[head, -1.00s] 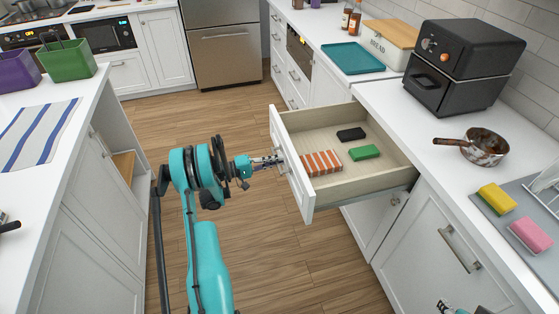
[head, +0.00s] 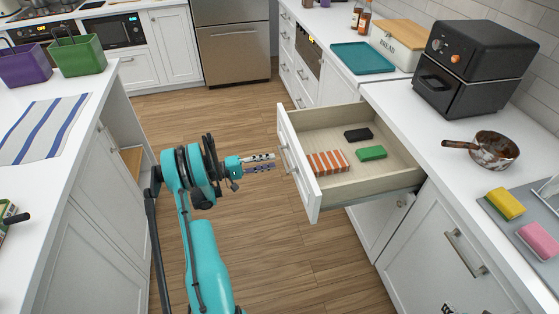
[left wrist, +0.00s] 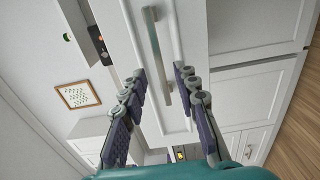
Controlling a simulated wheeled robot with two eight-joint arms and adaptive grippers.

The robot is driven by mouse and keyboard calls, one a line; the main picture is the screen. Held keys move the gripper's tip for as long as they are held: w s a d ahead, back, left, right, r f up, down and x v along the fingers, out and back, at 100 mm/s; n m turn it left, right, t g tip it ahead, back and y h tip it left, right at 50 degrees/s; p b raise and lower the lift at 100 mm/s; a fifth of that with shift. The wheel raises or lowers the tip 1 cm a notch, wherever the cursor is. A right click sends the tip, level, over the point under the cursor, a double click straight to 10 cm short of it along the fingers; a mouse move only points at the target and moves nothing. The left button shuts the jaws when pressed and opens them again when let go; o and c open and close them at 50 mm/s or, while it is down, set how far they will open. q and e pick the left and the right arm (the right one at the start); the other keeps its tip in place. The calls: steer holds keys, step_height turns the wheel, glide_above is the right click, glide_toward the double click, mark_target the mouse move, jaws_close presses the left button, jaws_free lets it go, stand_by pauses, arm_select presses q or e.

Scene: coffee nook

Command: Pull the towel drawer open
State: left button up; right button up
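The towel drawer (head: 300,166) stands pulled far out from the right counter. Inside lie an orange-and-white striped towel (head: 327,162), a green sponge-like block (head: 371,153) and a black one (head: 357,134). My left gripper (head: 273,162) is to the left of the drawer front, a small gap from its handle. In the left wrist view its fingers (left wrist: 163,95) are spread apart, with the bar handle (left wrist: 157,55) ahead between them and nothing gripped. My right gripper cannot be made out in these views.
A black oven (head: 468,66), a rusty pan (head: 487,149) and a teal tray (head: 363,57) stand on the right counter. A left counter (head: 75,172) bears a striped cloth. Wooden floor (head: 270,250) is free between the counters.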

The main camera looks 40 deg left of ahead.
arm_select(q)
steer(key=v, duration=0.6)
stand_by(0.5)
